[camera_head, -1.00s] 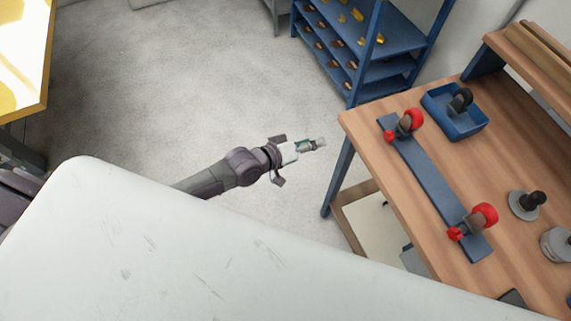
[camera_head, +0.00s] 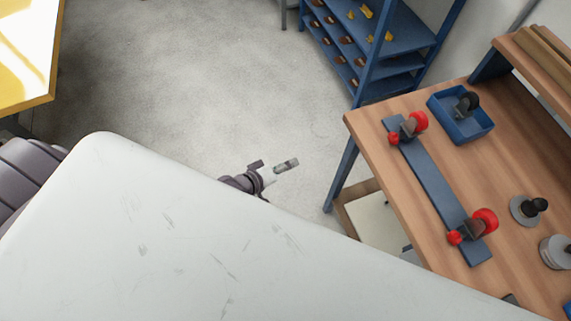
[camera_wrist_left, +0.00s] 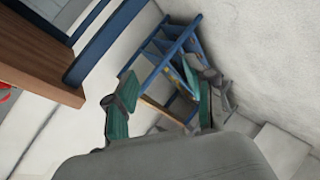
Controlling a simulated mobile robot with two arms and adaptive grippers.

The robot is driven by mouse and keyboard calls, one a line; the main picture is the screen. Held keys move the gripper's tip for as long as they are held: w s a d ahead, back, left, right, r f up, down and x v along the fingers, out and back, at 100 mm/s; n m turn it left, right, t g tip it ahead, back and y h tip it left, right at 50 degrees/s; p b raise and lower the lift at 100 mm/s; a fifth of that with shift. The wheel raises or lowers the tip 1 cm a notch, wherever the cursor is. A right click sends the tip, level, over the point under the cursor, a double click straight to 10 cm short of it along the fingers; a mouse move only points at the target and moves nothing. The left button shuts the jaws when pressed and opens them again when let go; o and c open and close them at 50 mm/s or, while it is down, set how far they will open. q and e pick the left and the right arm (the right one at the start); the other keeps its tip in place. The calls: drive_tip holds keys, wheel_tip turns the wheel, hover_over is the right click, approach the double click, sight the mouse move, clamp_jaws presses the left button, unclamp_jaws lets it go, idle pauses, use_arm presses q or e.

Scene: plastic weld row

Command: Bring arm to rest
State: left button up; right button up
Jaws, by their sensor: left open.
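My left gripper (camera_head: 285,166) is over the bare floor, left of the wooden workbench. My right gripper is not in view.
The workbench (camera_head: 400,190) at right carries a blue bar (camera_head: 434,184) with red-knobbed clamps and a blue bin (camera_head: 472,135). A blue shelf rack (camera_head: 400,65) stands behind. A yellow-edged table (camera_head: 40,99) is at far left. The floor between is clear.

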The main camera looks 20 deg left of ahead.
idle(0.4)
use_arm(q)
drive_tip(key=s+a+f+m+g+y, duration=0.25)
drive_tip(key=s+f, duration=0.35)
drive_tip(key=f, duration=0.3)
drive_tip(key=s+a+f+m+g+y, duration=0.1)
drive_tip(key=s+a+f+m+g, duration=0.15)
drive_tip(key=s+f, duration=0.5)
drive_tip(key=s+f+m+g, duration=0.1)
drive_tip(key=s+f, duration=0.2)
drive_tip(key=s, duration=0.4)
drive_tip(key=s+f+m+g+y, duration=0.1)
drive_tip(key=s+f+m+g, duration=0.1)
drive_tip(key=s+f, duration=0.2)
drive_tip(key=s+f+m+g, duration=0.1)
drive_tip(key=s+f, duration=0.3)
drive_tip(key=s, duration=0.7)
drive_tip(key=shift+a+m+g, duration=0.3)
drive_tip(key=shift+m+g, duration=0.1)
drive_tip(key=shift+g, duration=0.3)
drive_tip(key=shift+y, duration=0.25)
